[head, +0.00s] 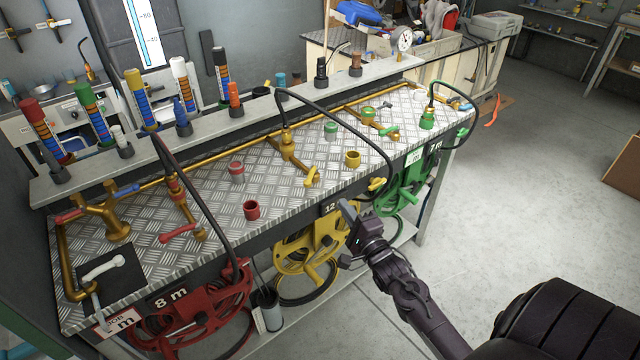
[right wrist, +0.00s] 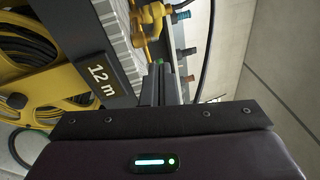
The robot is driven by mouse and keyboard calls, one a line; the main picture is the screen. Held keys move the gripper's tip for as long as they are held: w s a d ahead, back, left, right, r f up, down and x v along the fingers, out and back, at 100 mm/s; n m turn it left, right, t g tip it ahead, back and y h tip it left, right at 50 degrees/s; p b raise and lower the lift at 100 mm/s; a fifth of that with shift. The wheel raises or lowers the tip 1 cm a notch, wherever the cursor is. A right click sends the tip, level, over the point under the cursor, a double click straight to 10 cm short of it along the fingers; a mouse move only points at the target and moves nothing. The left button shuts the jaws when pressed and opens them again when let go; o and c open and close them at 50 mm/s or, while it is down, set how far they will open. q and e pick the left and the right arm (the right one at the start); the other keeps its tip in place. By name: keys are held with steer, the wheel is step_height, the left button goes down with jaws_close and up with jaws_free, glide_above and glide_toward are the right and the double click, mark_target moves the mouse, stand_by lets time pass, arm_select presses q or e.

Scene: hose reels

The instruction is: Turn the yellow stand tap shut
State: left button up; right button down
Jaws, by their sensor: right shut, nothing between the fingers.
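The yellow stand tap is a brass fitting (head: 288,150) on the tread-plate bench top, with a yellow lever (head: 312,177) angled toward the front edge. My right gripper (head: 345,208) is shut and empty at the bench's front edge, beside the 12 m label, in front of the lever and apart from it. In the right wrist view the shut fingers (right wrist: 160,82) point up the picture toward yellow fittings (right wrist: 153,18) beyond them; I cannot tell which of these is the lever. My left gripper is not in view.
The yellow hose reel (head: 315,245) hangs under the bench below my right gripper. A black hose loops over the bench to a yellow end piece (head: 377,184). A yellow cup (head: 352,159) stands right of the lever. Red taps (head: 178,233) are left, green ones (head: 427,118) right.

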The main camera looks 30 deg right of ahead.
mark_target(311, 175)
steer(key=w, duration=0.3)
steer(key=w+a+r+p, duration=0.1)
steer(key=w, duration=0.2)
steer(key=w+a+p, duration=0.1)
steer(key=w, duration=0.2)
steer(key=shift+r, duration=0.25)
